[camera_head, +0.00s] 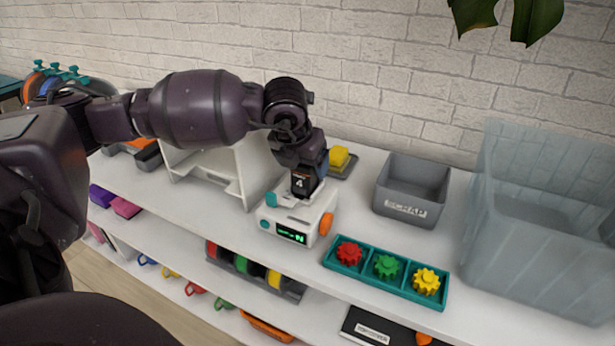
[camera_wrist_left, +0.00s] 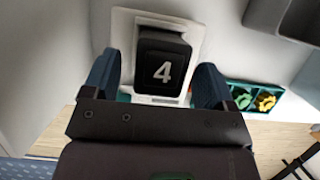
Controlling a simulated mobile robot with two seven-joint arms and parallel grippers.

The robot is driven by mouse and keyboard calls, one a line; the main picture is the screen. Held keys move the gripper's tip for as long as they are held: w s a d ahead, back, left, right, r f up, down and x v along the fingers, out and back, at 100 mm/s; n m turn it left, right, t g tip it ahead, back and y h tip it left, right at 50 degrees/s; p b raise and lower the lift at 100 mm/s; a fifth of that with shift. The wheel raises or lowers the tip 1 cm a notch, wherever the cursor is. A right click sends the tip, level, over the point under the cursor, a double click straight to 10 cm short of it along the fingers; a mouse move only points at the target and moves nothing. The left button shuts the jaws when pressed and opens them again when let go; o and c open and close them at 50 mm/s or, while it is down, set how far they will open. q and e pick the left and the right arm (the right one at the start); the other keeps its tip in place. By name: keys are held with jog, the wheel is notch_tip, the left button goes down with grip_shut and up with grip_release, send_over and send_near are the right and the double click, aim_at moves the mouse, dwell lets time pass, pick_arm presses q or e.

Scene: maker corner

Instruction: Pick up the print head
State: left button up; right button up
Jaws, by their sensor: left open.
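The print head, a black block marked with a white 4 (camera_head: 299,184), stands on the white box-shaped device (camera_head: 287,226) with a small green display and an orange knob. It also shows in the left wrist view (camera_wrist_left: 162,68), upright in a pale seat. My left gripper (camera_wrist_left: 157,84) is open, with one blue finger on each side of the print head and a visible gap to it. In the head view the left gripper (camera_head: 309,172) comes down over the device from behind and hides part of it. My right gripper is not in view.
A teal tray (camera_head: 385,284) with red, green and yellow gears lies right of the device. A grey scrap bin (camera_head: 411,188) and a large clear bin (camera_head: 535,245) stand further right. A white open stand (camera_head: 203,168) is left; a yellow block (camera_head: 339,157) is close behind the gripper.

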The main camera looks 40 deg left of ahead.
pick_arm(q)
jog(key=shift+x, duration=0.95)
jog(key=shift+f, duration=0.2)
jog(key=shift+r, duration=0.15)
jog(key=shift+c, duration=0.4)
jog(key=c, duration=1)
jog(key=shift+c, duration=0.2)
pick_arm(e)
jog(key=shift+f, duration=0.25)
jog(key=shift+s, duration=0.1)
